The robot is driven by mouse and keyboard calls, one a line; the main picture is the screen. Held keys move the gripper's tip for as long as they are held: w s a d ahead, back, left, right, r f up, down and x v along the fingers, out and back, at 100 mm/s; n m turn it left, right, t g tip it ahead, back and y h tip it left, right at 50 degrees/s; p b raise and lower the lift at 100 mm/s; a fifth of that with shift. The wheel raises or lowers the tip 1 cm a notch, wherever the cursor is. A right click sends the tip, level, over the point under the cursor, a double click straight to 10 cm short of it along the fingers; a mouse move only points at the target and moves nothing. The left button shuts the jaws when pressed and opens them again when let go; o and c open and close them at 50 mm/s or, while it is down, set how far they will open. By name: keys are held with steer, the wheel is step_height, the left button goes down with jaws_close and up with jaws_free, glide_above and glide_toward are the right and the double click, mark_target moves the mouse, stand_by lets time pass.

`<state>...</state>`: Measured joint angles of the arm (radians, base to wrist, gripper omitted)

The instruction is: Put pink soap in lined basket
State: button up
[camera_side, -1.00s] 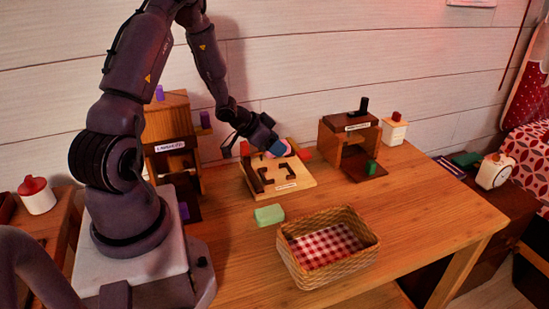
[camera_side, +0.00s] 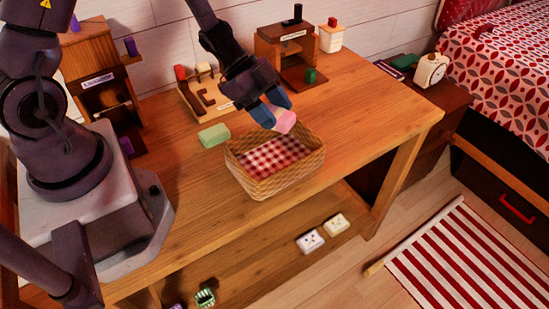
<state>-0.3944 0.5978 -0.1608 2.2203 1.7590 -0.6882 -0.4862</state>
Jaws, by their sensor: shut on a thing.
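The pink soap (camera_side: 286,122) is a small pink block between the blue fingertips of my gripper (camera_side: 277,112). My gripper is shut on it and holds it up near the back right rim of the lined basket. The basket (camera_side: 275,186) is woven wicker with a red-and-white checked lining. It stands on the wooden table, and its inside shows no object. The soap overlaps the basket's back rim in the picture; I cannot tell its exact height above it.
A green soap block (camera_side: 214,136) lies just left of the basket. A wooden board with pieces (camera_side: 199,101) and a brown wooden box (camera_side: 284,50) stand behind. A small cabinet (camera_side: 101,88) is at left. The table (camera_side: 350,115) is clear right of the basket.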

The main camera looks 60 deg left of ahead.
steer(key=f, duration=0.3)
steer(key=shift+s+d+f, duration=0.1)
steer(key=shift+s+f, duration=0.1)
steer(key=shift+f, duration=2.25)
steer(key=shift+f, duration=0.2)
steer(key=shift+f, duration=0.4)
steer(key=o, duration=1)
